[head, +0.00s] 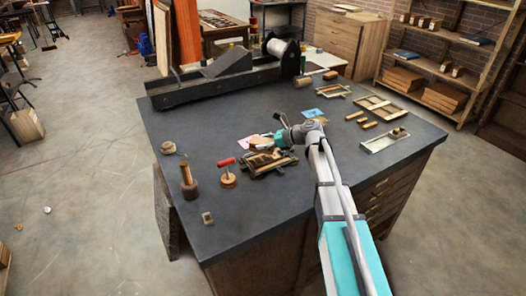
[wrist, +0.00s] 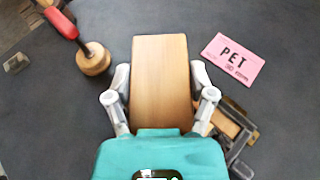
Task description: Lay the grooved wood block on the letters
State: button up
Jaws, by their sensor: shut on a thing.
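The wood block (wrist: 160,65) is a plain, light-brown rectangle in the wrist view. My gripper (wrist: 160,82) is shut on it, with one finger on each long side. No groove shows on the face turned to the camera. In the head view my gripper (head: 277,141) is over the near middle of the dark table, and the block is small and partly hidden there. A dark-edged frame (head: 270,172) lies just below it on the table. This frame also shows at the lower right of the wrist view (wrist: 243,140), partly covered by my gripper. I cannot make out any letters in it.
A pink card (wrist: 233,61) reading "PET 30 mm" lies beside the block. A large press (head: 220,84) fills the back. The table's (head: 290,215) front is mostly clear.

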aim_at(262, 159)
jog(key=shift+w+a+f+b, duration=0.15)
jog(key=shift+w+f+b, duration=0.05)
jog(key=shift+f+b, duration=0.25)
jog(key=shift+w+a+f+b, duration=0.1)
jog(key=shift+w+f+b, duration=0.1)
jog(key=shift+f+b, duration=1.35)
jog(key=shift+b, duration=0.05)
jog(key=shift+f+b, duration=0.45)
jog(key=o, duration=1.1)
jog(key=shift+o, duration=0.2)
jog(key=shift+r, duration=0.2)
